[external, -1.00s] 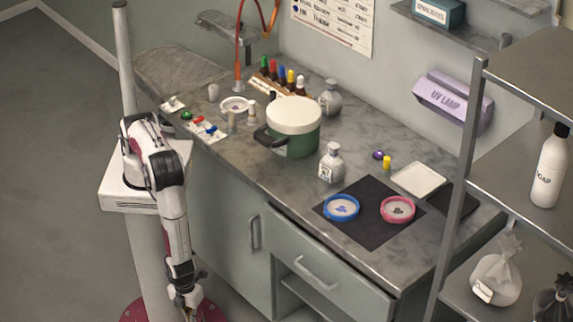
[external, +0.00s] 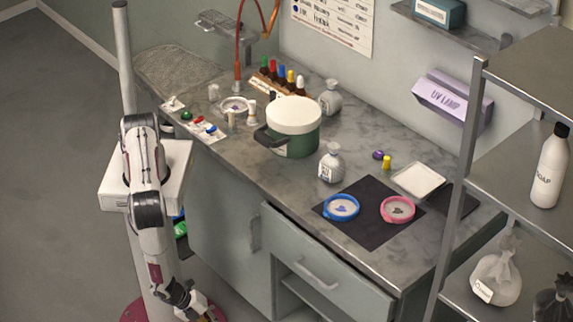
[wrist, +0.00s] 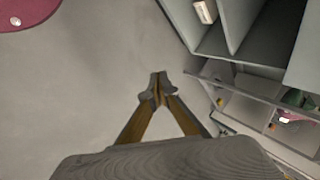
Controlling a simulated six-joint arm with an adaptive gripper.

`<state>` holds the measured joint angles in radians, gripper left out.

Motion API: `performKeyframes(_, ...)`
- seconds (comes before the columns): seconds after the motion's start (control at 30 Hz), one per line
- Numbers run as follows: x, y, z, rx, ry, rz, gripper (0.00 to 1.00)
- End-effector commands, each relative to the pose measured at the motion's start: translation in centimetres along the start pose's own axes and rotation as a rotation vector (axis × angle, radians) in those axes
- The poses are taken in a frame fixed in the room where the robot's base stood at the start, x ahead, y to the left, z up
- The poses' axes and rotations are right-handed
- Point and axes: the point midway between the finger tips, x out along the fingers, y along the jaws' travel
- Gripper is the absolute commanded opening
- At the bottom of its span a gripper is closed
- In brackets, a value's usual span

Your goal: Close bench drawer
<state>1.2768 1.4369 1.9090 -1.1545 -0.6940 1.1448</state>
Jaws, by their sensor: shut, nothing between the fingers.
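The bench drawer front (external: 327,277) with its bar handle (external: 315,274) is under the worktop in the external view. That view does not show clearly how far it stands out. In the wrist view, a divided compartment (wrist: 245,108) with small items lies at the right; I cannot tell for certain that it is this drawer's inside. My gripper (wrist: 158,88) is shut and empty, its fingertips together over bare floor, apart from the furniture. In the external view it is low at the bottom edge, left of the drawer, partly cut off.
The cabinet door (external: 228,225) with a vertical handle is left of the drawer. The worktop (external: 240,178) carries a green pot (external: 296,143), bottles and dishes. A metal shelf rack (external: 525,75) stands at the right. The floor (external: 50,190) at the left is clear.

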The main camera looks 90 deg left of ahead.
Motion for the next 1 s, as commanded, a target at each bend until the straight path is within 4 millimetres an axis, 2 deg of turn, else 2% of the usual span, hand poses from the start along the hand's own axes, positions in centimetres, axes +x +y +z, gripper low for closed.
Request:
performKeyframes(0.23,0.2,-3.9,3.5,-0.098,-0.093,-0.226,0.0)
performKeyframes(0.47,-1.3,-7.8,7.5,-0.176,-0.208,-0.444,0.0)
performKeyframes(0.67,-4.3,-11.1,11.0,-0.234,-0.335,-0.638,0.0)
performKeyframes(0.8,-7.3,-12.9,13.1,-0.261,-0.434,-0.768,0.0)
performKeyframes(1.0,-11.1,-14.7,14.9,-0.246,-0.544,-0.904,0.0)
